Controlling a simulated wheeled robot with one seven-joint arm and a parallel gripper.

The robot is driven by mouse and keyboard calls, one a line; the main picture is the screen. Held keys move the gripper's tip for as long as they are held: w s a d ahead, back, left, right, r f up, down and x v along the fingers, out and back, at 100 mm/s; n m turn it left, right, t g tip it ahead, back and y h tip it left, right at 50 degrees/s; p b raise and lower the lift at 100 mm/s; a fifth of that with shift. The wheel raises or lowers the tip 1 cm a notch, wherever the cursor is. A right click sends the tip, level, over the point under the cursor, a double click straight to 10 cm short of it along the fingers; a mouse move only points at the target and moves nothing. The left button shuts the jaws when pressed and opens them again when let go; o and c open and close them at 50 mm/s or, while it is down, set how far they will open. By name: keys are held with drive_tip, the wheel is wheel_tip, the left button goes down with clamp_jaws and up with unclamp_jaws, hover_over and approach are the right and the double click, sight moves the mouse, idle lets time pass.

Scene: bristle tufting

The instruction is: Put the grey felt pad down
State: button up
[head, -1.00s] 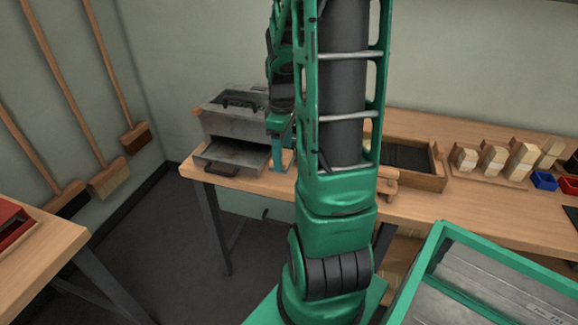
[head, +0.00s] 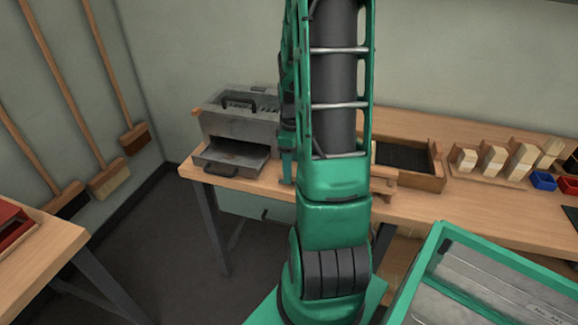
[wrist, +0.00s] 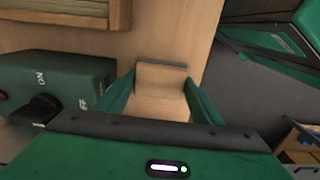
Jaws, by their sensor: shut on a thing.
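In the wrist view, my gripper (wrist: 160,103) has its two green fingers shut on a tan wooden block with a thin grey edge along its far side. This appears to be the grey felt pad (wrist: 162,66); most of its felt face is hidden. Tan bench top shows beyond it, and I cannot tell whether the pad touches the bench. In the head view my arm covers the pad and most of the gripper. A green part of my arm's end shows just right of the grey machine.
A green switch box (wrist: 62,82) with a black knob stands close left of my gripper in the wrist view. The bench edge lies to the right. In the head view are the grey machine (head: 240,125), a wooden tray (head: 425,182), several bristle blocks and a blue bin (head: 543,181).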

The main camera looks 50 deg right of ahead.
drive_tip(key=o, duration=1.4)
wheel_tip(320, 180, up, 12)
drive_tip(key=s+a+r+m, duration=0.2)
drive_tip(key=s+a+m, duration=0.9)
drive_tip(key=a, duration=0.5)
drive_tip(key=s, duration=0.2)
drive_tip(key=shift+s+a+r, duration=0.3)
drive_tip(key=shift+a+r, duration=0.05)
drive_tip(key=shift+a, duration=0.05)
